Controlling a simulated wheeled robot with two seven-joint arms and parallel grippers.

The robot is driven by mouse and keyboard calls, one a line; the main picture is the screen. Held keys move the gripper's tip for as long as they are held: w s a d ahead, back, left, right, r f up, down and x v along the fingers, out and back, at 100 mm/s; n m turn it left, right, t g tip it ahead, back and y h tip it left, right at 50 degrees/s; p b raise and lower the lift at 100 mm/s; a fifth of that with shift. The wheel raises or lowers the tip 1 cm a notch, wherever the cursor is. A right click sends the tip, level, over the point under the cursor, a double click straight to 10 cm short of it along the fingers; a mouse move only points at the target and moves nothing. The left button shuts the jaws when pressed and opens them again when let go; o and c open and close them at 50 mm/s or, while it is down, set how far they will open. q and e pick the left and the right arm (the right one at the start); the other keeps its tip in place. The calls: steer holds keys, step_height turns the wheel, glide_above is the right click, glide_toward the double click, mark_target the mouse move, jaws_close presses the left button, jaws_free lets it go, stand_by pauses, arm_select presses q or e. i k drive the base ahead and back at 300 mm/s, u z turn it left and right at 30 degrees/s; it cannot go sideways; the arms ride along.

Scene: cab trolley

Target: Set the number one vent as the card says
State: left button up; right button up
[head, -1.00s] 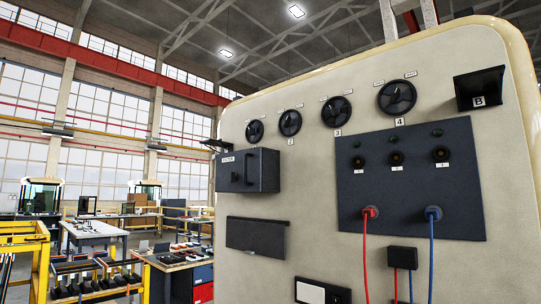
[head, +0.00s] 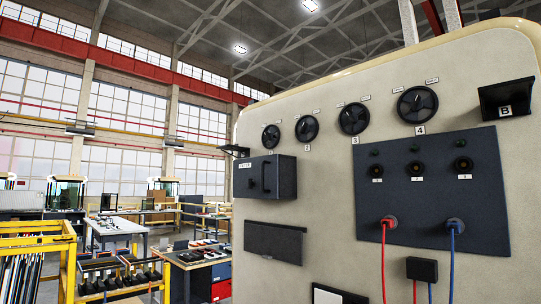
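The cream panel (head: 330,200) fills the right side of the head view. A row of round black vent dials runs along its top. The leftmost dial (head: 271,138) sits just above a dark box marked filter (head: 265,177); its number plate is not clearly visible. To its right are the dials above plates 2 (head: 306,129), 3 (head: 354,118) and 4 (head: 417,104). Small white labels over the dials are too small to read. A white card-like piece (head: 326,296) shows in a dark frame at the bottom edge, mostly cut off. Neither gripper is in view.
A dark socket plate (head: 435,190) carries a red plug (head: 388,222) and a blue plug (head: 455,226) with hanging cables. A dark holder marked B (head: 506,98) sticks out at upper right. Yellow racks (head: 40,250) and workbenches (head: 200,255) stand at left.

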mark_target(266, 136)
steer(key=u, duration=0.3)
steer(key=k, duration=0.4)
steer(key=u, duration=1.05)
steer(key=k, duration=1)
steer(key=u, duration=0.5)
steer(key=i, duration=1.4)
steer(key=z, duration=0.8)
steer(key=i, duration=1.25)
steer(key=z, duration=1.7)
steer(key=i, duration=0.75)
steer(key=z, duration=0.9)
